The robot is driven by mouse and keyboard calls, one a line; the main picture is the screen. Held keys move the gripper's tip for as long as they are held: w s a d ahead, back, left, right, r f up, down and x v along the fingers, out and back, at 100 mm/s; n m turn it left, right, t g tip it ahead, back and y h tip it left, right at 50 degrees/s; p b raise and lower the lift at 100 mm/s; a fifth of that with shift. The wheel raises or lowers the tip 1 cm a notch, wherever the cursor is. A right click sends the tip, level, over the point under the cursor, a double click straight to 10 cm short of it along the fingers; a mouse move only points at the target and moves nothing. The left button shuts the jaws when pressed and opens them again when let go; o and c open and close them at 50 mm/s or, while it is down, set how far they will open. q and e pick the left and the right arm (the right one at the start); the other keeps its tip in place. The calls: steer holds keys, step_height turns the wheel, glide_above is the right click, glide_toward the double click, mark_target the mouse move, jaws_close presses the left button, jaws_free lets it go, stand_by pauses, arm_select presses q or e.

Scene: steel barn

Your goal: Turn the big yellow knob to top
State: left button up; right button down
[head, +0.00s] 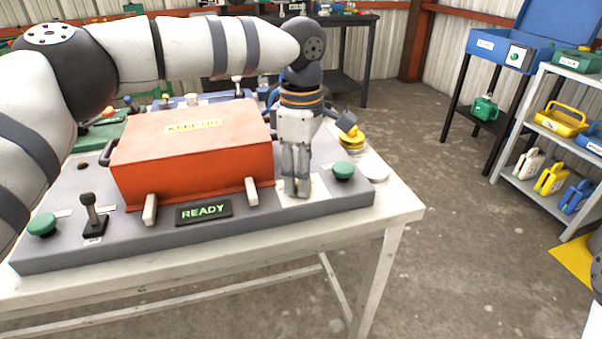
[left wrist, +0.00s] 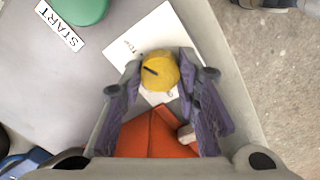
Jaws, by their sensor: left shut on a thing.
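The big yellow knob (left wrist: 160,72) shows in the left wrist view between the fingertips of my left gripper (head: 297,190). It has a dark pointer line on its face, running toward the left of that view. The knob sits on a white label plate (left wrist: 155,38) whose printing is partly covered. In the head view my gripper points down over the front right of the grey panel (head: 265,222) and hides most of the knob. The fingers are shut on the knob. My right gripper is not in view.
A red-orange box (head: 195,155) stands close left of my gripper. A green button (head: 343,171) is just right of it, with a yellow round thing (head: 352,138) behind. A READY display (head: 203,212) and a lever (head: 91,212) are left. Open floor lies beyond the table's right edge.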

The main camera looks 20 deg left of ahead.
arm_select(q)
steer(key=o, duration=1.2)
step_height(320, 180, up, 12)
